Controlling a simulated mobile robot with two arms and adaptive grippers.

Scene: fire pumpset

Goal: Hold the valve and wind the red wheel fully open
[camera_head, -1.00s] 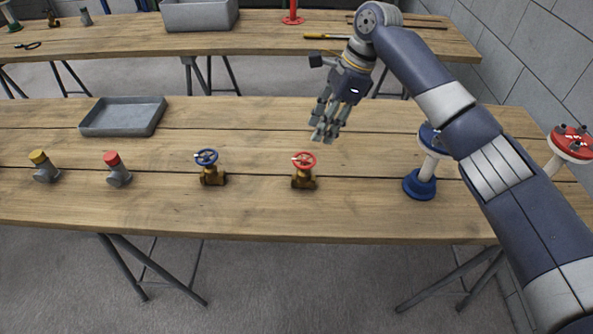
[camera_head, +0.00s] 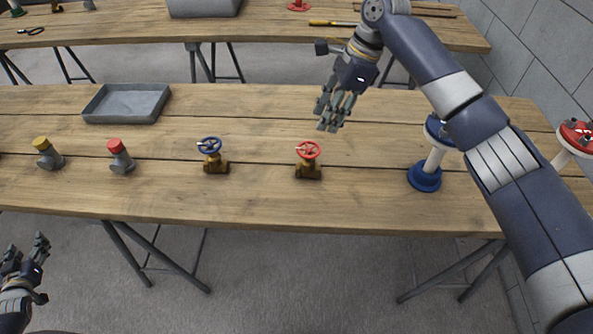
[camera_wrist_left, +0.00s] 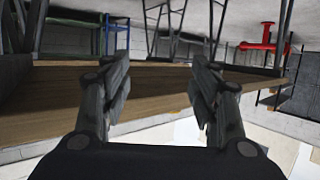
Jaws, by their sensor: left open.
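The valve with the red wheel (camera_head: 308,150) stands upright on the near bench, its brass body (camera_head: 308,172) below the wheel. A similar brass valve with a blue wheel (camera_head: 209,145) stands to its left. My right gripper (camera_head: 331,122) hangs above the bench, behind and slightly right of the red wheel, apart from it and holding nothing that I can see; its finger gap is unclear. My left gripper (camera_head: 27,249) is at the lower left, off the bench's front edge, open and empty. In the left wrist view its two fingers (camera_wrist_left: 158,92) are spread, with a wooden bench edge beyond.
A grey tray (camera_head: 127,121) lies at the back left of the bench. Grey fittings with yellow (camera_head: 41,143) and red (camera_head: 115,145) caps stand left. A blue-based white post (camera_head: 425,178) and a red-topped post (camera_head: 577,137) stand right. Bench between the valves is clear.

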